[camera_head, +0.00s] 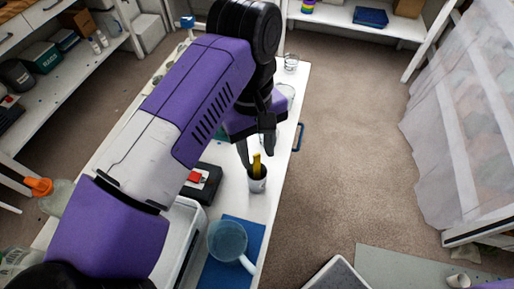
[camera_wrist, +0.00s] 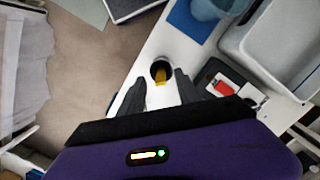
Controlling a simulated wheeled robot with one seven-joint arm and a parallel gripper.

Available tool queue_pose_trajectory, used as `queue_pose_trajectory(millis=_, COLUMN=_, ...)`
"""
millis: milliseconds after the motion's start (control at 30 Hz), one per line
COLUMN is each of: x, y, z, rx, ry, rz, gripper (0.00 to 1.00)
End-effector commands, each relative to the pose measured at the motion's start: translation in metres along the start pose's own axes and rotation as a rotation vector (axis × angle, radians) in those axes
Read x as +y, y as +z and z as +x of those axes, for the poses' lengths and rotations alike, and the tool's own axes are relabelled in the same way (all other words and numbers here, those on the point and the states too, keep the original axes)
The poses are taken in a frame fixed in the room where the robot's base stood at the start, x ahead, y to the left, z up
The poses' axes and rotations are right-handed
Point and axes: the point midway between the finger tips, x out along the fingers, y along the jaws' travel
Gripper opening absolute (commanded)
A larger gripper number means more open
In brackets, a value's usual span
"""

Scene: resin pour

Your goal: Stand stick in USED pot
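A yellow stick (camera_head: 257,161) stands upright in a small white pot (camera_head: 257,185) with a dark inside, on the white bench. In the wrist view the stick (camera_wrist: 161,76) shows inside the pot's dark mouth, and the pot's rim (camera_wrist: 162,63) is in view. I cannot read any USED marking on the pot. My gripper (camera_wrist: 159,86) is open above the pot, its two black fingers apart on either side of the stick. I see no contact between fingers and stick. The stick's lower end is hidden in the pot.
A black device with a red top (camera_head: 199,178) is left of the pot. A blue mat (camera_head: 222,272) with a translucent jug (camera_head: 228,240) lies nearer. A grey-white tray (camera_head: 178,238) is beside it. Clear glass vessels (camera_head: 291,63) stand at the bench's far end. Open floor lies to the right.

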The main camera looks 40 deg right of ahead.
Motion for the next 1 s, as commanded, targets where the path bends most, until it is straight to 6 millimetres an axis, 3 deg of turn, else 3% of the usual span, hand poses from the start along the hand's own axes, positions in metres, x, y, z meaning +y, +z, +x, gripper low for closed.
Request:
queue_pose_trajectory(millis=500, x=0.0, y=-0.001, z=-0.068, rx=0.002, ry=-0.002, rz=0.0, gripper=0.4)
queue_pose_trajectory(millis=1000, x=0.0, y=0.0, z=-0.077, rx=0.0, ry=0.0, rz=0.0, gripper=0.4)
